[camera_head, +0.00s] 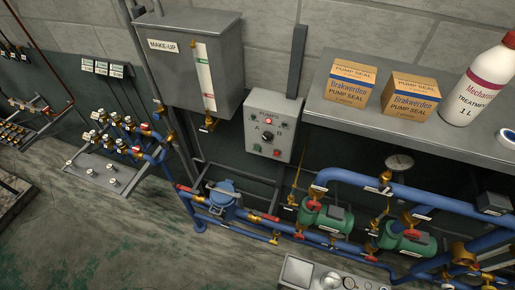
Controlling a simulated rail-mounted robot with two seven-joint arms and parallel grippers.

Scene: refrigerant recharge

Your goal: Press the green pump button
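The grey pump control box (285,108) hangs on the wall in the middle of the view, below and right of the make-up tank. The green button (257,148) is at its lower left. A red button (277,153) is at its lower right. A black rotary knob (267,136) sits above them. A red lamp (269,121) near the top of the box looks lit. The front of the box is unobstructed. Neither of my grippers is in view.
The grey make-up tank (220,65) is left of the box. A grey shelf (360,122) with two pump seal boxes (348,82) (410,96) and a white bottle (480,85) juts out at right. Blue pipes (370,180) and green pumps (325,216) run below.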

